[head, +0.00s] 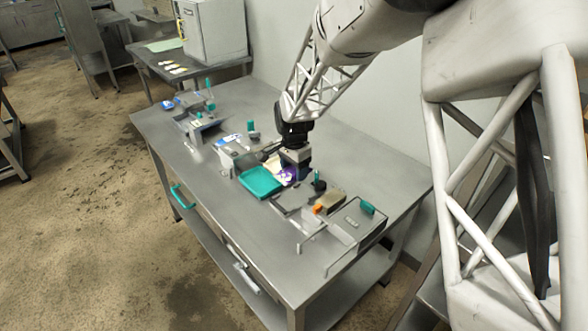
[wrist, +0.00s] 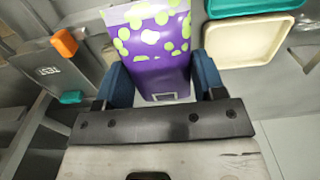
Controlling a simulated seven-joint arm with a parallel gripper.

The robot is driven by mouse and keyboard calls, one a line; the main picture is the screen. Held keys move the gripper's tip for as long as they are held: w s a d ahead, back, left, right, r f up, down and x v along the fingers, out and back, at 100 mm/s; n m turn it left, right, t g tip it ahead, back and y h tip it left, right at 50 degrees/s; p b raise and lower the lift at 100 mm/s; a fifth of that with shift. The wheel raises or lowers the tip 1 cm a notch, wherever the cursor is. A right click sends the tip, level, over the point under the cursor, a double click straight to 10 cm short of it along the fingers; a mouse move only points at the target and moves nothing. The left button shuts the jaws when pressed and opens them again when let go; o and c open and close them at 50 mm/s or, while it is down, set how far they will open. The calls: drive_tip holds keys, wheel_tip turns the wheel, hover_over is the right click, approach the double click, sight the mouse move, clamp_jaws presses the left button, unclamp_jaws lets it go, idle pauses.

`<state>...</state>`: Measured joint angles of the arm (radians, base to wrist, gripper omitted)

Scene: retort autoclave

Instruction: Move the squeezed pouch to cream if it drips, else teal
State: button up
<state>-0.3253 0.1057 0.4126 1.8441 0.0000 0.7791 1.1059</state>
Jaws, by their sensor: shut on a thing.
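A purple pouch with lime-green spots (wrist: 160,65) is between the blue fingers of my gripper (wrist: 162,78), which is shut on it. Only a small purple part of the pouch (head: 288,175) shows beside my gripper (head: 296,172) in the head view. No drops can be made out on the pouch; its far end is cut off in the wrist view. The cream tray (wrist: 245,45) looks empty in the wrist view, right of the pouch. The teal tray (wrist: 250,6) is partly in that view beyond it, and shows empty in the head view (head: 260,182), left of my gripper.
A grey plate with an orange block (wrist: 65,42) and a teal block (wrist: 71,97) lies left of the pouch in the wrist view. Several metal fixtures with teal knobs stand along the steel bench (head: 340,165). The bench's far right part is clear.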

drive_tip(key=shift+w+d, duration=0.1)
idle(0.3)
drive_tip(key=w+d+f+n, duration=0.1)
drive_tip(key=w+d, duration=0.2)
drive_tip(key=w, duration=0.1)
drive_tip(key=w+d+f+n, duration=0.1)
drive_tip(key=w+d+f, duration=0.1)
drive_tip(key=w+d, duration=0.1)
drive_tip(key=w+d+f, duration=0.1)
drive_tip(key=w+d, duration=0.2)
drive_tip(key=w, duration=0.1)
drive_tip(key=shift+w+d+f+n, duration=0.2)
drive_tip(key=shift+w+d+n, duration=0.15)
drive_tip(key=shift+d+n, duration=0.05)
drive_tip(key=w+d+f+n, duration=0.1)
drive_tip(key=w+d+f, duration=0.1)
drive_tip(key=w+d, duration=0.1)
drive_tip(key=w+d+f+n, duration=0.1)
drive_tip(key=w+d, duration=0.2)
drive_tip(key=d, duration=0.2)
drive_tip(key=w+d+f, duration=0.2)
drive_tip(key=w+d, duration=0.1)
drive_tip(key=d, duration=0.2)
drive_tip(key=shift+w+f+n, duration=0.2)
drive_tip(key=shift+f+n, duration=0.1)
drive_tip(key=shift+n, duration=0.1)
